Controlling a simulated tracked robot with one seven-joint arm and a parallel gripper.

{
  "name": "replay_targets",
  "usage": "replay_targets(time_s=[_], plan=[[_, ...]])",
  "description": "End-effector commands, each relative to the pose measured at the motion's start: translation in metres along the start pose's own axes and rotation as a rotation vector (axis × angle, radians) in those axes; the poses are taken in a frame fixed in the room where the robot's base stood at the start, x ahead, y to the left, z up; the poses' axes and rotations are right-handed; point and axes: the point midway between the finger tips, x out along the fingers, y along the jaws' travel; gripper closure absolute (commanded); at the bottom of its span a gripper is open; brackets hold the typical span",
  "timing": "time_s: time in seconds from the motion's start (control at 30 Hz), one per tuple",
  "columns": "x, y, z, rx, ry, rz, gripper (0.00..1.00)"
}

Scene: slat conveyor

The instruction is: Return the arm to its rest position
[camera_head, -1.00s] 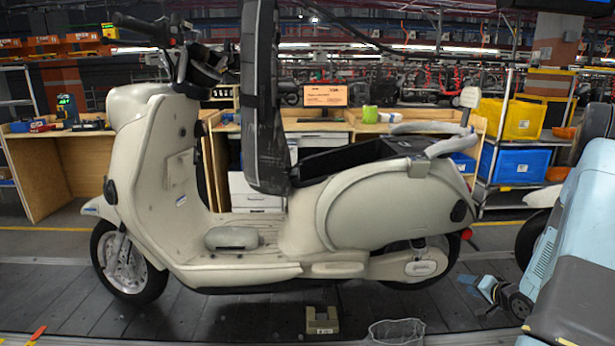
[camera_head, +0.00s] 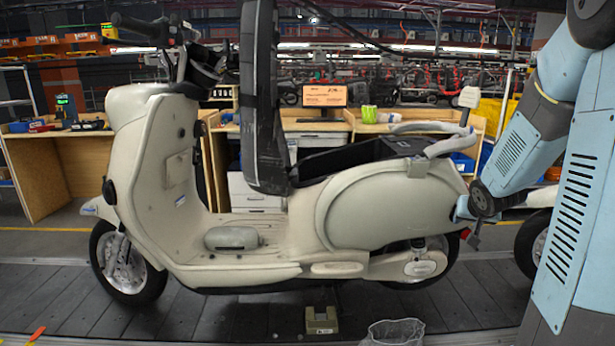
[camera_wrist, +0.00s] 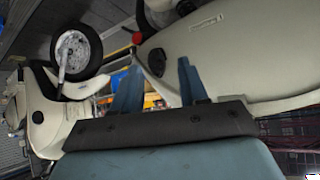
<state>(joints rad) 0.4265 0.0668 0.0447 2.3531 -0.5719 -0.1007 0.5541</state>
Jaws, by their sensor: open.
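My arm, light blue and grey, fills the right side of the head view. My gripper (camera_head: 464,221) is small and partly hidden there, near the rear end of a cream scooter (camera_head: 345,215). In the wrist view my gripper (camera_wrist: 158,76) shows two blue fingers spread apart with nothing between them. The scooter's cream rear panel (camera_wrist: 235,55) is close beyond the fingers in that view. I cannot tell whether the gripper touches the scooter.
A second scooter's wheel (camera_head: 533,243) is partly hidden behind my arm. A small beige block (camera_head: 321,320) and a mesh basket (camera_head: 394,333) are at the front. The dark slat floor (camera_head: 220,315) is mostly clear in front.

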Motion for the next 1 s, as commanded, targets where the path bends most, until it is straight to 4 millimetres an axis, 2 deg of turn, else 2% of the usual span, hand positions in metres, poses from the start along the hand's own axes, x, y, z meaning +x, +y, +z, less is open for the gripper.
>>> replay_targets(time_s=[0.03,0.23,0.47,0.77,1.0], plan=[[-0.017,-0.007,-0.003,-0.015,0.000,0.011,0.57],[-0.076,-0.025,0.001,-0.058,-0.040,0.046,0.57],[-0.145,-0.048,0.019,-0.106,-0.097,0.047,0.57],[-0.231,-0.073,0.063,-0.172,-0.191,-0.015,0.57],[-0.292,-0.089,0.108,-0.236,-0.268,-0.109,0.57]])
